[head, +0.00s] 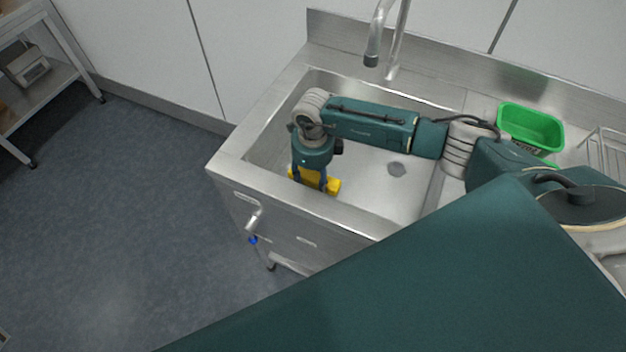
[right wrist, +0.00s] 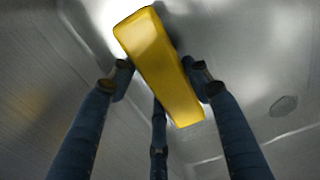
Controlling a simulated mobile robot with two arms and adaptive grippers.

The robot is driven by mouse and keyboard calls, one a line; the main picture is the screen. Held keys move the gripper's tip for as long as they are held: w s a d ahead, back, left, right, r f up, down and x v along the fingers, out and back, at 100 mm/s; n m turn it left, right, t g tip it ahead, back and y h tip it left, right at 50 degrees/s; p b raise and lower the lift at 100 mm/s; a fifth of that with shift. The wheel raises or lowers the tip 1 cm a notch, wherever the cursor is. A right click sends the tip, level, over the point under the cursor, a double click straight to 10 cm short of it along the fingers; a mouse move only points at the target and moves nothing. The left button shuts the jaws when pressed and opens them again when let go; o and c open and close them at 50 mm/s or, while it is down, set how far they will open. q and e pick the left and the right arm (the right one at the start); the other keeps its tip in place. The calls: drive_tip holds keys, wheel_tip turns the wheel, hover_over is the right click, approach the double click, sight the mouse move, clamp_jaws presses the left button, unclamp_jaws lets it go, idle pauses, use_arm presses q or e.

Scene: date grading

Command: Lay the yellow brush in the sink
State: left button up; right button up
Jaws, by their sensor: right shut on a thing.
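The yellow brush (head: 332,186) is down inside the left part of the steel sink basin (head: 376,205), close to its front wall. My right gripper (head: 314,176) reaches into the basin from above and is shut on the brush. In the right wrist view the brush (right wrist: 158,62) appears as a smooth yellow block lying slantwise between the gripper's fingers (right wrist: 163,80). The basin floor is close behind it; I cannot tell whether the brush touches it. The brush's underside is hidden. My left gripper is not in view.
A faucet (head: 373,55) rises at the back of the sink. A drain (head: 397,169) lies in the basin floor, right of the brush. A green tub (head: 532,125) and a wire rack (head: 607,150) stand on the counter at right. Open floor lies at left, with a shelf unit (head: 60,75) beyond.

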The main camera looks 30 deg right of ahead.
drive_tip(key=shift+f, duration=0.6)
drive_tip(key=shift+f, duration=0.25)
drive_tip(key=o, duration=1.2)
drive_tip(key=shift+r, duration=0.1)
drive_tip(key=shift+o, duration=0.2)
drive_tip(key=shift+r, duration=0.1)
